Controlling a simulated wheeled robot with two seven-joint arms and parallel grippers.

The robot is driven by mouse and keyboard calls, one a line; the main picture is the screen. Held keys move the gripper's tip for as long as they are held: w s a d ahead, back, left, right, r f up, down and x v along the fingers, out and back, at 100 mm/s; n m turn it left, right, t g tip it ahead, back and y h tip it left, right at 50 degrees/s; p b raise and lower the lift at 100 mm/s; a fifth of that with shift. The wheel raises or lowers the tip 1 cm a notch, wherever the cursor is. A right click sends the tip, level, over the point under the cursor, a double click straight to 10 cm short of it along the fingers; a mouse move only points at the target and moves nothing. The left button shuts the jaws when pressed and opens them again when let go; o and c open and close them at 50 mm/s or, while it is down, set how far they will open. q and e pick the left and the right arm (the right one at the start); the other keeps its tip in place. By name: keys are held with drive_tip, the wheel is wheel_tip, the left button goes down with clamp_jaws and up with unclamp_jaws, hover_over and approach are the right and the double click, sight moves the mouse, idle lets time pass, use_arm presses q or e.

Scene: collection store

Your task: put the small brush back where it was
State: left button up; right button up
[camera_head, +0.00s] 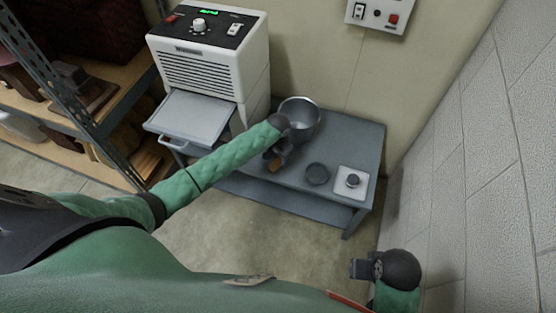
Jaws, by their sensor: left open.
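A small brown thing, which looks like the small brush (275,166), lies on the grey table (325,198) beside the tips of my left gripper (276,156). The gripper is open and points down over the table from the left. I cannot tell whether its fingers touch the brush, and the wrist hides part of this spot. My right gripper (358,268) is low at the right, in front of the table and away from it. Whether its jaws are open is unclear.
A metal bowl (303,117), a dark round dish (317,174) and a white square device (351,182) stand on the table. A white cabinet (208,66) with an open drawer (190,118) is at the left. A shelf rack (75,100) and a right wall bound the space.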

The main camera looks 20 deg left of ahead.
sight(278, 161)
use_arm(q)
wheel_tip(278, 161, up, 9)
drive_tip(key=s+d+h, duration=0.1)
drive_tip(key=s+d, duration=0.4)
drive_tip(key=s, duration=0.4)
drive_tip(key=s+d+h, duration=0.1)
drive_tip(key=s+d, duration=0.3)
drive_tip(key=s, duration=0.5)
drive_tip(key=s+a+r+n+t, duration=0.1)
drive_tip(key=s+a+r, duration=0.1)
drive_tip(key=s, duration=0.8)
drive_tip(key=s+a+r+n+t, duration=0.1)
drive_tip(key=s+r, duration=0.4)
drive_tip(key=s, duration=0.5)
drive_tip(key=shift+a+n+b, duration=0.3)
drive_tip(key=shift+a+b, duration=0.05)
drive_tip(key=shift+a, duration=0.05)
